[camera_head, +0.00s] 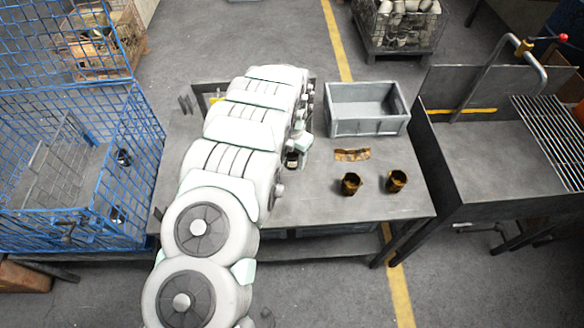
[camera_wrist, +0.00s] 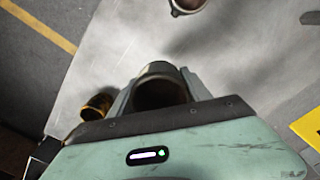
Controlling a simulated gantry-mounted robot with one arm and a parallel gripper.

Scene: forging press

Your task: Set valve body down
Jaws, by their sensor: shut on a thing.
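My gripper (camera_wrist: 160,92) is shut on a dark, metallic, hollow round valve body (camera_wrist: 160,72), with one finger on each side of it. In the head view, the held valve body (camera_head: 292,160) shows small beside my arm, over the table's middle. My arm hides much of it. I cannot tell whether its bottom touches the table (camera_head: 300,207). Two brown-gold valve bodies (camera_head: 350,183) (camera_head: 396,181) stand apart on the table to its right. In the wrist view, a brass-coloured piece (camera_wrist: 97,106) lies left of my gripper and another round part (camera_wrist: 187,5) is at the top edge.
A grey open bin (camera_head: 366,110) stands at the table's back right. A curved brass-coloured piece (camera_head: 352,154) lies in front of it. A blue wire cage (camera_head: 70,150) is at the left, and a metal bench with a grate (camera_head: 550,140) at the right. The table's front right is clear.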

